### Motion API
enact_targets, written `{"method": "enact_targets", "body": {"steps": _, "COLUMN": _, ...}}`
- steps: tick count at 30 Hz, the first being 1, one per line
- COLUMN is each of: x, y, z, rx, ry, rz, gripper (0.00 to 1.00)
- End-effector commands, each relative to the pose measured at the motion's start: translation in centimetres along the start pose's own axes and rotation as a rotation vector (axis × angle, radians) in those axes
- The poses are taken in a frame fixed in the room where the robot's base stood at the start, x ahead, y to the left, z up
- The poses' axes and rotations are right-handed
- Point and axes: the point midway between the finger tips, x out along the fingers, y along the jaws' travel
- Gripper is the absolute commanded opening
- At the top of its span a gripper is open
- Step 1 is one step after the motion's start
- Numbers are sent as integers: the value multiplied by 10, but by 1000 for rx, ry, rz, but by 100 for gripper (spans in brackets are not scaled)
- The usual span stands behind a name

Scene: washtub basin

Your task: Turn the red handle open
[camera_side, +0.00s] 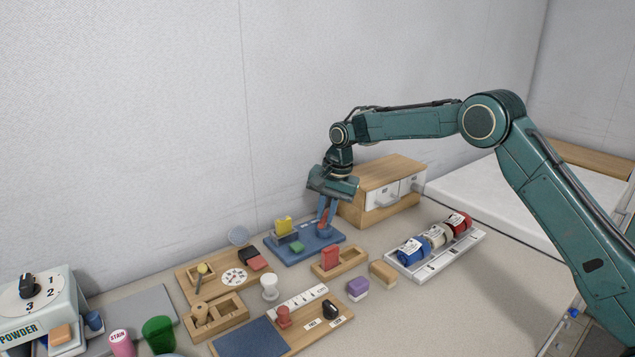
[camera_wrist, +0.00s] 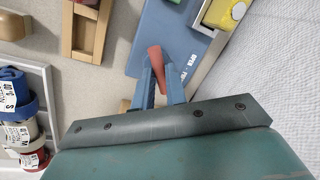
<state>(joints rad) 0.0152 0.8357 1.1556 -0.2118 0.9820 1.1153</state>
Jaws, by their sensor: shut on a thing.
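The red handle (camera_side: 323,218) is on a blue base board (camera_side: 305,245), near the board's right end. In the wrist view the red handle (camera_wrist: 157,65) shows as a red bar between the two blue fingers. My gripper (camera_side: 326,215) points down over the right end of the board and is shut on the handle. In the wrist view my gripper (camera_wrist: 160,82) hides the lower part of the handle. Printed lettering (camera_wrist: 192,65) beside it on the board is only partly readable, with a word like "OPEN".
A yellow block (camera_side: 283,226) and a green block (camera_side: 297,246) are on the same board. A wooden drawer box (camera_side: 383,188) stands close behind on the right. A wooden holder with a red block (camera_side: 330,259) is in front. A tray of rolls (camera_side: 436,254) lies to the right.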

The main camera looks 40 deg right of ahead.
Motion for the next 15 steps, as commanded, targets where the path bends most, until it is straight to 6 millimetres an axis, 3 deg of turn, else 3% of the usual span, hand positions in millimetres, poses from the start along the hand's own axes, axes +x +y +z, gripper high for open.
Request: {"method": "enact_targets", "body": {"steps": 15, "x": -1, "y": -1, "z": -3, "rx": -483, "ry": -94, "rz": -1, "gripper": 0}}
